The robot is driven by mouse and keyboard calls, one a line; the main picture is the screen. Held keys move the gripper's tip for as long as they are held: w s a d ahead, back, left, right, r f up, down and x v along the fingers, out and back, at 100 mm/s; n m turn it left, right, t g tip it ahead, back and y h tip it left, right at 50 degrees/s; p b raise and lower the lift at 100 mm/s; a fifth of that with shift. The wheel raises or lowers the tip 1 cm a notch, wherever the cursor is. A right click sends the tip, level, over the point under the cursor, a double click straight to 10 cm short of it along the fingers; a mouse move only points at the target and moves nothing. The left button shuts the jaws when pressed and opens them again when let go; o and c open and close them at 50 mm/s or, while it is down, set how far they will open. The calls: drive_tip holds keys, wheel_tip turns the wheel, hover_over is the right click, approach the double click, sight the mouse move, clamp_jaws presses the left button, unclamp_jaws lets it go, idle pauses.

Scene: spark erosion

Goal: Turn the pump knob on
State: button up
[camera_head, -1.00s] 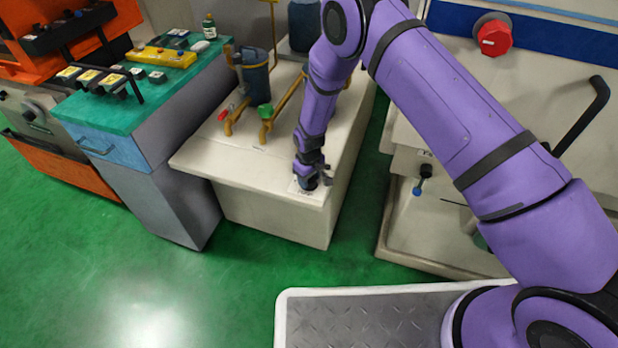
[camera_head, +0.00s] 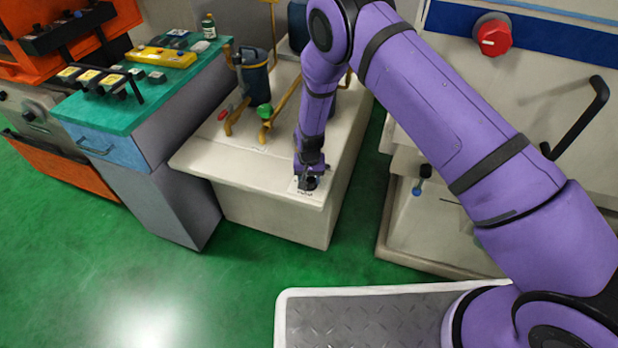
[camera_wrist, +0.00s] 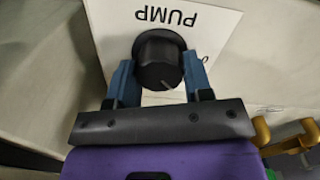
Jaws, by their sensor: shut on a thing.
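The pump knob (camera_wrist: 158,62) is a black round knob on a white plate (camera_wrist: 213,20) lettered PUMP, which reads upside down in the wrist view. My gripper (camera_wrist: 158,80) has its two blue fingers on either side of the knob and is shut on it. In the head view my gripper (camera_head: 309,178) is at the near right corner of the cream cabinet top, over the white plate. The knob is small there and partly covered by the gripper. I cannot read its pointer setting.
The cream cabinet (camera_head: 270,210) also carries yellow pipes, a green valve handle (camera_head: 264,111) and a red valve handle (camera_head: 223,115) behind and left of my gripper. A teal-topped bench (camera_head: 140,100) stands left. A machine with a red knob (camera_head: 493,38) stands right.

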sight(309, 178)
drive_tip(key=m, duration=0.4)
drive_tip(key=shift+m, duration=0.4)
drive_tip(key=m, duration=0.4)
drive_tip(key=shift+m, duration=0.3)
drive_tip(key=o, duration=0.9)
wheel_tip(309, 178, up, 11)
drive_tip(key=shift+f, duration=0.1)
idle(0.4)
